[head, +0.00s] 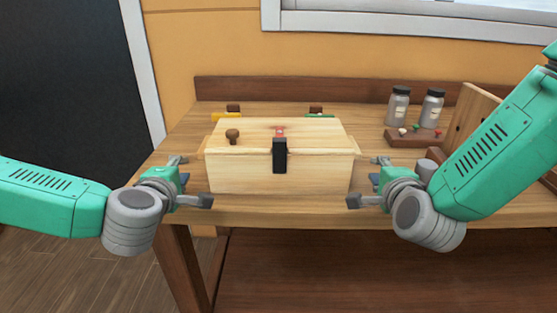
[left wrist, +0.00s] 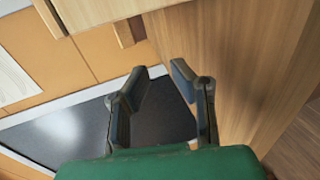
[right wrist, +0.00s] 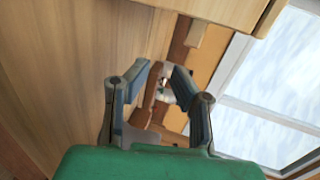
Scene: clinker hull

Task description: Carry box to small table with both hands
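The box (head: 312,166) is pale wood with a lid, a black latch on its front and a round brown knob on top. It rests on the wooden workbench (head: 240,207). My left gripper (head: 195,181) is open and empty just left of the box, its fingers pointing at it. My right gripper (head: 362,180) is open and empty just right of the box. Neither gripper clearly touches it. The left gripper's spread fingers show in the left wrist view (left wrist: 158,82), and the right's in the right wrist view (right wrist: 162,84). I cannot identify a separate small table.
Two jars (head: 415,106) and a small rack (head: 414,137) stand at the back right of the bench, near an upright wooden board (head: 467,122). Yellow-handled and green-handled tools lie behind the box. Open floor (head: 85,260) is at the left.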

